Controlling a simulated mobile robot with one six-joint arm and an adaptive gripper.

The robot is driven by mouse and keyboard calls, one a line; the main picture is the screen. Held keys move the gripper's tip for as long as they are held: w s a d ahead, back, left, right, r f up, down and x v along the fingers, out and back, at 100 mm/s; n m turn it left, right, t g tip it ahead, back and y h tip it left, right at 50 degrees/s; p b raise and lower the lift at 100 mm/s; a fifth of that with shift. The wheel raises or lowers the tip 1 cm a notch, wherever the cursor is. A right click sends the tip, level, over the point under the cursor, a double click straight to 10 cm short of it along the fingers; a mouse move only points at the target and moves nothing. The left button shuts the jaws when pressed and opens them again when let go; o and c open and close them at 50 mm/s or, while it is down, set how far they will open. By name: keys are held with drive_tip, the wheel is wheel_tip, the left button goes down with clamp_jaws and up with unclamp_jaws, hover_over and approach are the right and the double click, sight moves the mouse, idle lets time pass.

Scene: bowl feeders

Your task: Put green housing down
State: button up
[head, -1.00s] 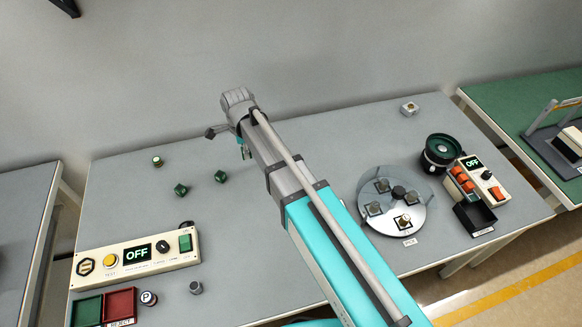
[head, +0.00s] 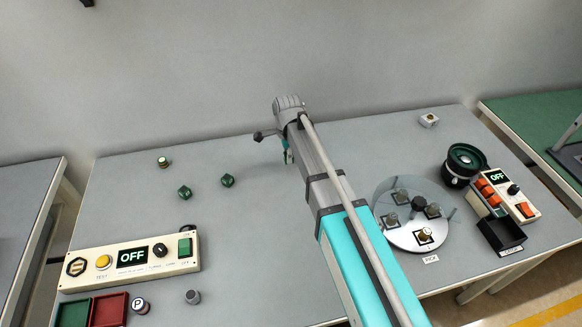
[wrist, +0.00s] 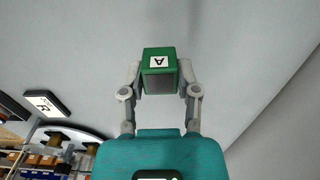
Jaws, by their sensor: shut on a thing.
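My gripper is shut on a green housing (wrist: 159,53), seen in the wrist view as a green cube with a white label marked "A". The two fingers of my gripper (wrist: 160,82) press on its left and right sides. In the head view my arm hides most of the gripper (head: 288,157), and the held housing cannot be made out clearly there.
A control box (head: 132,257) reading OFF stands front left, with green (head: 73,313) and red (head: 109,310) trays before it. A round indexing plate (head: 405,238) and a bowl feeder (head: 465,162) stand at the right. The table's back middle is clear.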

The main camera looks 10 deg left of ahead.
sight(291, 169)
drive_tip(key=shift+w+d+f, duration=0.1)
drive_tip(key=shift+f, duration=0.1)
idle(0.3)
drive_tip(key=shift+w+d+f+b, duration=0.15)
drive_tip(key=shift+w+f+b, duration=0.05)
drive_tip(key=shift+f+b, duration=0.25)
drive_tip(key=shift+w+d+f+b, duration=0.15)
drive_tip(key=shift+f+b, duration=0.15)
drive_tip(key=shift+b, duration=0.1)
drive_tip(key=shift+f+b, duration=1.25)
drive_tip(key=shift+f, duration=0.15)
drive_tip(key=o, duration=1)
drive_tip(key=shift+r, duration=0.25)
wheel_tip(291, 169, up, 12)
drive_tip(key=p, duration=1.2)
